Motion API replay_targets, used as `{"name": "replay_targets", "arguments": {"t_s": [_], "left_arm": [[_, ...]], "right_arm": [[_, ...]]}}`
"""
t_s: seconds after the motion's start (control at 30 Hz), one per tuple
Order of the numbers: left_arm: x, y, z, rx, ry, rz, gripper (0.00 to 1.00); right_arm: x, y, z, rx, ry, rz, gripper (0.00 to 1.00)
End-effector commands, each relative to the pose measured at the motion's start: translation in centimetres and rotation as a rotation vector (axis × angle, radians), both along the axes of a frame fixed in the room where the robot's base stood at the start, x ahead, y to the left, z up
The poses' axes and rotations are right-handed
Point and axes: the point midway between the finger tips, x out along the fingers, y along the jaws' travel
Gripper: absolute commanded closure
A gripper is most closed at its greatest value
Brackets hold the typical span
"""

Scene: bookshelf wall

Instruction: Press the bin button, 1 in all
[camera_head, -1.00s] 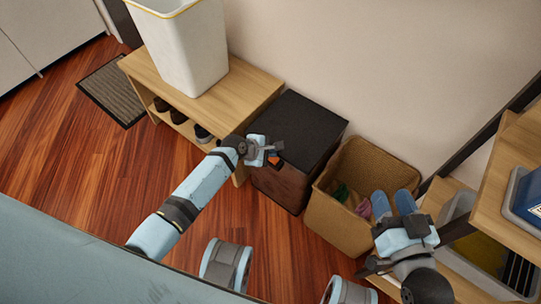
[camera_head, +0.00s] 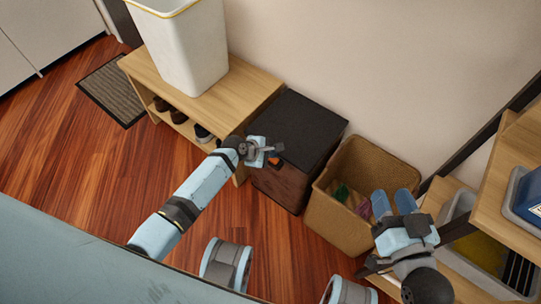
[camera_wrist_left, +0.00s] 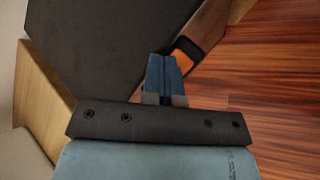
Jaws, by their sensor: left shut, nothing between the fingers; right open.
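The bin (camera_head: 308,128) is a dark brown box with a flat black lid, on the floor beside the bench. The lid looks shut. An orange button (camera_head: 275,162) with a dark surround is on its front side, near the top edge. The button also shows in the left wrist view (camera_wrist_left: 180,57), partly hidden behind my fingers. My left gripper (camera_head: 277,149) is shut and empty, right by the button; I cannot tell whether it touches. In the left wrist view its fingertips (camera_wrist_left: 165,60) overlap the bin's edge. My right gripper (camera_head: 394,200) is open and empty above the basket's right side.
A wooden bench (camera_head: 245,92) with shoes below carries a white bin (camera_head: 188,50). A tan basket (camera_head: 335,215) with coloured items stands right of the dark bin. Wooden shelves (camera_head: 520,150) stand at the right. The floor (camera_head: 100,165) in front is clear.

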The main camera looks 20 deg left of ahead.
Motion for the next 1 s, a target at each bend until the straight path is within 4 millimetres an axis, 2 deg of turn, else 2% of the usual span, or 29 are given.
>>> {"name": "replay_targets", "arguments": {"t_s": [0.8, 1.0], "left_arm": [[0.0, 0.0, -0.6, 0.000, 0.001, -0.001, 1.00], [-0.1, -0.1, 0.1, 0.000, 0.001, -0.001, 1.00]], "right_arm": [[-0.1, 0.0, -0.3, -0.003, 0.004, 0.003, 0.57], [-0.1, 0.0, 0.7, -0.002, 0.002, 0.002, 0.57]]}}
